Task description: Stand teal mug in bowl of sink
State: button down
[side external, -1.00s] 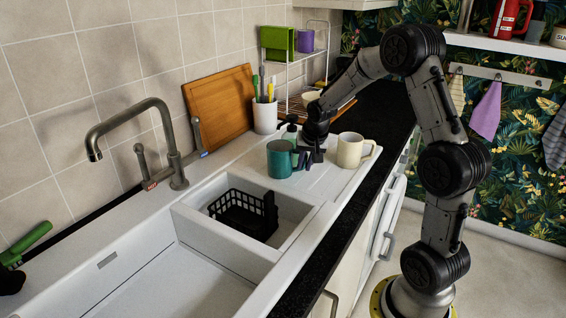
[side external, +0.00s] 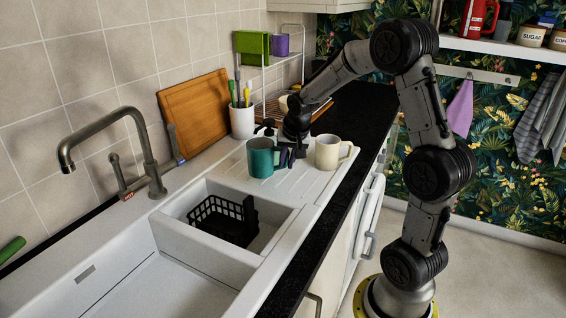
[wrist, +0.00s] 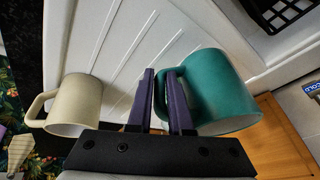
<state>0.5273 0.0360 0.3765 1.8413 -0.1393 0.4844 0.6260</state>
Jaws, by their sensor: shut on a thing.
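The teal mug (side external: 260,158) stands upright on the white drainboard, beyond the sink's small bowl, with its handle to the right. My gripper (side external: 287,157) reaches down beside it and is shut on the handle. In the wrist view, the purple fingers of my gripper (wrist: 162,100) sit either side of the handle of the teal mug (wrist: 222,92). I cannot tell whether the mug's base touches the drainboard. The sink's large main bowl (side external: 150,285) is empty at front left. The small bowl (side external: 207,250) beside it holds a black basket (side external: 222,218).
A cream mug (side external: 328,152) stands just right of my gripper. The tap (side external: 147,150) arches over the sink's back left. A white utensil pot (side external: 242,122), a wooden board (side external: 195,108) and a wire rack (side external: 283,75) stand behind. Drainboard (side external: 300,185) in front is clear.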

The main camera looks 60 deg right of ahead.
jog(key=s+a, duration=0.6)
jog(key=s, duration=0.1)
jog(key=s+a, duration=0.3)
jog(key=s, duration=0.1)
jog(key=shift+a+r, duration=0.1)
jog(key=shift+s+a, duration=0.2)
jog(key=shift+s, duration=0.05)
jog(key=shift+s+r, duration=0.1)
jog(key=shift+r, duration=0.25)
notch_tip(320, 180, up, 8)
jog(key=w+a+n+y, duration=0.2)
jog(key=w+a+n, duration=0.3)
jog(key=w+a, duration=0.5)
jog(key=w+a+n+y, duration=0.2)
jog(key=w+a+n, duration=0.25)
jog(key=a, duration=0.65)
jog(key=w+a+n+y, duration=0.1)
jog(key=w+a+n, duration=0.35)
jog(key=a, duration=0.75)
jog(key=shift+w+d+f, duration=0.1)
jog(key=shift+f, duration=1.3)
jog(key=shift+w+f, duration=0.1)
jog(key=shift+f, duration=1.3)
